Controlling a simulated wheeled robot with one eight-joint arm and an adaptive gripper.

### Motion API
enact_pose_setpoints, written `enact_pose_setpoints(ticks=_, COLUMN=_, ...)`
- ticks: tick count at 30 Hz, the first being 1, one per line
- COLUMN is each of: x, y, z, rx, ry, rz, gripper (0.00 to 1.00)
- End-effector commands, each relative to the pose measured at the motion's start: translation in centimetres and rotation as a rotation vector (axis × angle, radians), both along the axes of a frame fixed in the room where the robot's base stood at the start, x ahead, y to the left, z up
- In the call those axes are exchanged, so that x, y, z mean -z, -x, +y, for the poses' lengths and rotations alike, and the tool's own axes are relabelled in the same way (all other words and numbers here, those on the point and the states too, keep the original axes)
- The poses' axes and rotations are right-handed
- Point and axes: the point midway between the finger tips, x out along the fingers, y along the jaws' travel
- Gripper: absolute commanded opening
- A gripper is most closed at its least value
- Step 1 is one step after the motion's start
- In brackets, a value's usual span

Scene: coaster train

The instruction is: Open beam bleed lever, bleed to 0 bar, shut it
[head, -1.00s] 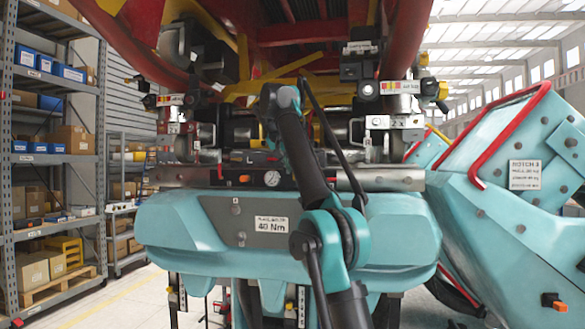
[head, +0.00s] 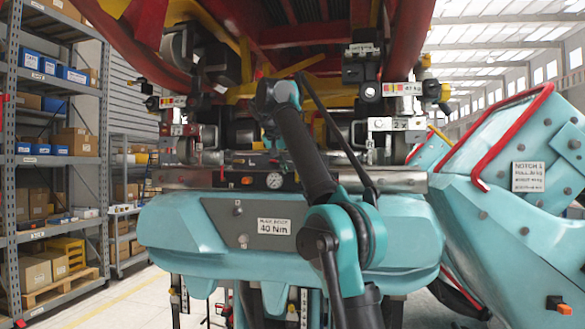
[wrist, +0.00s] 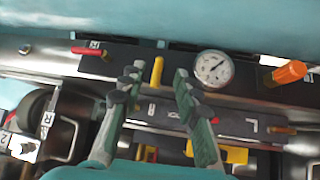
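A dark panel strip (wrist: 120,62) on the beam carries a yellow lever (wrist: 157,72), a red lever (wrist: 88,50), a white-faced round gauge (wrist: 213,68) and an orange knob (wrist: 287,73). The lever labels are too small to read, so I cannot tell which one is the bleed lever. My gripper (wrist: 157,76) is open, with one finger to each side of the yellow lever. I cannot tell whether either finger touches it. The gauge reading is not legible. The gauge also shows in the head view (head: 274,180), where my arm hides the gripper.
The teal beam cover (head: 166,225) with a 40 Nm plate lies below the panel. A large teal housing with a red rail (head: 483,150) stands at the right. Red and yellow structure hangs overhead. Storage shelves (head: 50,160) stand at the left.

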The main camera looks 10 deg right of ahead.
Motion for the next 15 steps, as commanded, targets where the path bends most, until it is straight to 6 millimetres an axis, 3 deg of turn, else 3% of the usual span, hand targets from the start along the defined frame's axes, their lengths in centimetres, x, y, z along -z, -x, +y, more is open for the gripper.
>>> enact_pose_setpoints(ticks=9, x=0.0, y=4.9, z=2.9, rx=-0.003, ry=0.000, rz=0.000, gripper=0.32)
enact_pose_setpoints(ticks=15, x=0.0, y=7.0, z=4.1, rx=-0.001, ry=0.000, rz=0.000, gripper=0.32)
